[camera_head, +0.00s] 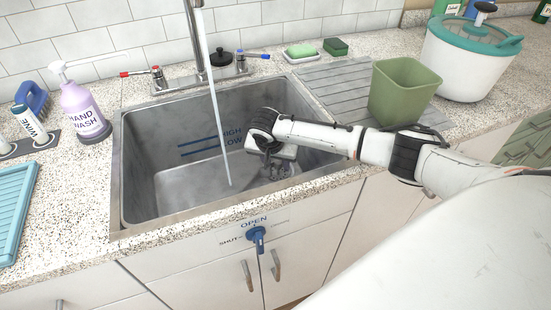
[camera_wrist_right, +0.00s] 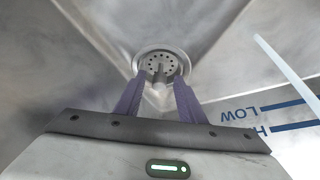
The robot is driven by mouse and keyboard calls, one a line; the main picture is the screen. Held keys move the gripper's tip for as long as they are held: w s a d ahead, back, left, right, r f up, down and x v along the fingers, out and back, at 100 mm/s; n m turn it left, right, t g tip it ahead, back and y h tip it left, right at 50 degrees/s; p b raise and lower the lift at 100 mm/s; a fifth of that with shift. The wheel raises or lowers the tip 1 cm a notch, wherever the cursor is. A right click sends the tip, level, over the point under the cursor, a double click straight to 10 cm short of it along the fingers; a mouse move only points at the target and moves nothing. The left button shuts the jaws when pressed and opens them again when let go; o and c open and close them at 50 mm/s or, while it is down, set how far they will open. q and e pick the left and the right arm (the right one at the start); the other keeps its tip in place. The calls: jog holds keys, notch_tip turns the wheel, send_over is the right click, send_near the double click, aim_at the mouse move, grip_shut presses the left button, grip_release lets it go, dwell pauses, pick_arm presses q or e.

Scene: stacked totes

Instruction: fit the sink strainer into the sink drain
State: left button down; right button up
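The grey metal strainer (camera_wrist_right: 158,66), with a ring of small holes and an upright centre knob, shows in the right wrist view. It appears to lie within the round rim of the drain (camera_wrist_right: 181,56); I cannot tell whether it is fully seated. My right gripper (camera_wrist_right: 160,84) points down at it, with a finger on each side of the knob and visible gaps between. In the head view my right gripper (camera_head: 272,168) is low inside the sink (camera_head: 150,180), and the wrist hides the drain and strainer. My left gripper is not in view.
A water stream (camera_head: 216,110) falls from the faucet (camera_head: 197,45) left of my right gripper. The sink walls surround the gripper. A green bin (camera_head: 402,92) stands on the right drainboard near my forearm. A blue valve handle (camera_head: 257,238) is on the cabinet front.

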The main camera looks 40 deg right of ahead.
jog(key=p+v, duration=0.1)
jog(key=v, duration=1.1)
jog(key=shift+p, duration=0.3)
